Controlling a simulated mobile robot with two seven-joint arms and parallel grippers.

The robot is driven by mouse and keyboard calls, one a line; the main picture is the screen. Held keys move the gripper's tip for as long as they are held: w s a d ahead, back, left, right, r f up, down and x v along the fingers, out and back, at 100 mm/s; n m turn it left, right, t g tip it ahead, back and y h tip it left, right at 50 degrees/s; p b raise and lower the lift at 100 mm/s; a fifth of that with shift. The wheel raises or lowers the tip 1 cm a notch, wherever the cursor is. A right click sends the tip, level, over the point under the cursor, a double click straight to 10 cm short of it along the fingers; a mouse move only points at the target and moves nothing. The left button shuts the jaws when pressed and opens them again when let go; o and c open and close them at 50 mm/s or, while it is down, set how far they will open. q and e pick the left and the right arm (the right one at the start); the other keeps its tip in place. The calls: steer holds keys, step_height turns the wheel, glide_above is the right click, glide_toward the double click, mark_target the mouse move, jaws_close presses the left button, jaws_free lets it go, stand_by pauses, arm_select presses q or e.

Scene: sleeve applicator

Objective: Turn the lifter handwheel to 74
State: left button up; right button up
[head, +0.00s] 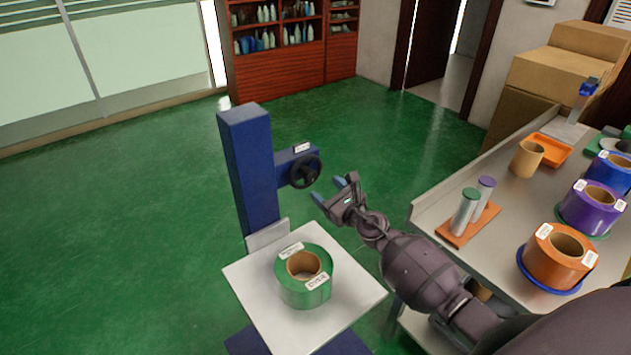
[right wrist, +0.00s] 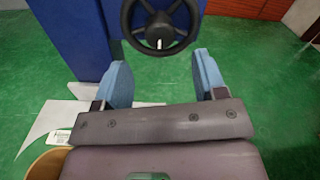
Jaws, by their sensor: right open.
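The black lifter handwheel (head: 305,171) sits on the side of a blue block on the lifter's blue column (head: 250,165). A small white label (head: 302,148) is above the wheel; its text is too small to read. My right gripper (head: 330,189) is open and empty, just to the right of and a little below the wheel in the head view. In the right wrist view the handwheel (right wrist: 161,22) is beyond the two blue fingertips (right wrist: 161,75), centred between them and apart from them. My left gripper is not in view.
The lifter's pale platform (head: 245,285) holds a green roll (head: 305,280) below the wheel. A grey bench (head: 425,205) at the right carries several rolls, including an orange roll (head: 557,257). Green floor (head: 130,200) is clear to the left.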

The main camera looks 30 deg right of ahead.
mark_target(313, 178)
steer(key=w, duration=0.4)
steer(key=shift+a+f+b, duration=0.1)
steer(key=shift+a+b, duration=0.15)
steer(key=shift+b, duration=0.05)
steer(key=shift+w+a, duration=0.1)
steer(key=shift+w, duration=0.6)
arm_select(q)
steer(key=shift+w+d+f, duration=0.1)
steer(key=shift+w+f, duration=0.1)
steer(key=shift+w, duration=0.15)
arm_select(e)
steer(key=shift+c, duration=0.6)
steer(key=c, duration=0.8)
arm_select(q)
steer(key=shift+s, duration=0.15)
